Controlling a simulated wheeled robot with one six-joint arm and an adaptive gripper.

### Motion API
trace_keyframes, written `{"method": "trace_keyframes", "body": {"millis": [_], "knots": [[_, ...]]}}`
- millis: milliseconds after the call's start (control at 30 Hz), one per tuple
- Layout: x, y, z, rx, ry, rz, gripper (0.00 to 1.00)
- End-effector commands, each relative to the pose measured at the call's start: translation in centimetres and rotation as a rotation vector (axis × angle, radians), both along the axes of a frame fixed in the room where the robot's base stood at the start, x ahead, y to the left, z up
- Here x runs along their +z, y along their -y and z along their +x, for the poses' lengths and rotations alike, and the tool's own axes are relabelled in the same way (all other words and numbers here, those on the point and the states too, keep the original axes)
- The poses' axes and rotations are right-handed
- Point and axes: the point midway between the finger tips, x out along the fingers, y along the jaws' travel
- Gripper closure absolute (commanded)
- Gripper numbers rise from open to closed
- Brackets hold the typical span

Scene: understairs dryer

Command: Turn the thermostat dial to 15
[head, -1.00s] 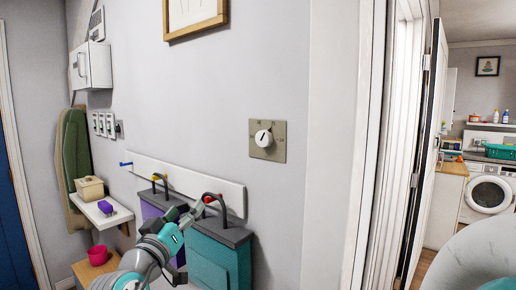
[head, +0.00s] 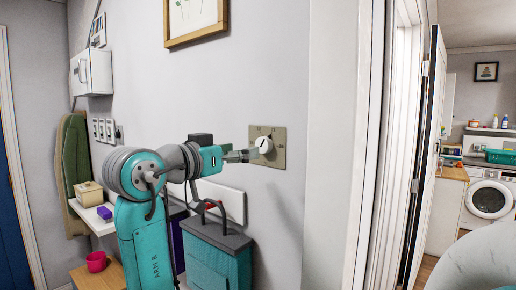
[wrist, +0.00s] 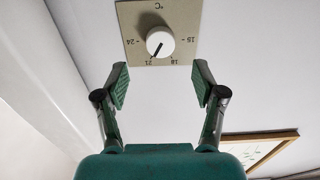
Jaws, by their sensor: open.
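The thermostat dial (head: 264,145) is a round white knob on a beige square plate (head: 279,159) on the grey wall. In the wrist view the knob (wrist: 160,42) stands clear of my fingers, a little beyond their tips. Its dark pointer line points down-left, close to the 21 mark. The 15 mark is at the right of the plate (wrist: 133,18) and 24 at the left. My gripper (wrist: 161,82) is open and empty, its fingers spread wide on both sides below the knob. In the head view my gripper (head: 243,155) is just left of the dial.
A picture frame (head: 196,18) hangs on the wall above left. Below my arm are a rail with hooks and a teal bag (head: 218,255). A door frame (head: 372,150) stands right of the dial. The wall around the plate is clear.

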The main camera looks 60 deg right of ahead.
Motion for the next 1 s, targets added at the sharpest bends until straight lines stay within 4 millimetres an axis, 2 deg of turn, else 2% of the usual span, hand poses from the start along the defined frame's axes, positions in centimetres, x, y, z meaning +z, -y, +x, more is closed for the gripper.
{"method": "trace_keyframes", "body": {"millis": [200, 400, 600, 833, 867, 1000], "knots": [[0.0, 3.9, -1.0, -0.003, 0.000, -0.001, 0.31], [0.0, 6.2, -1.5, -0.001, -0.001, -0.001, 0.31], [0.0, 7.0, -1.6, 0.001, -0.001, -0.001, 0.31], [0.0, 7.0, -1.6, 0.002, -0.001, -0.001, 0.31], [0.0, 7.0, -1.6, 0.002, -0.001, -0.001, 0.36], [0.0, 7.0, -1.6, 0.002, -0.001, -0.001, 0.71]]}}
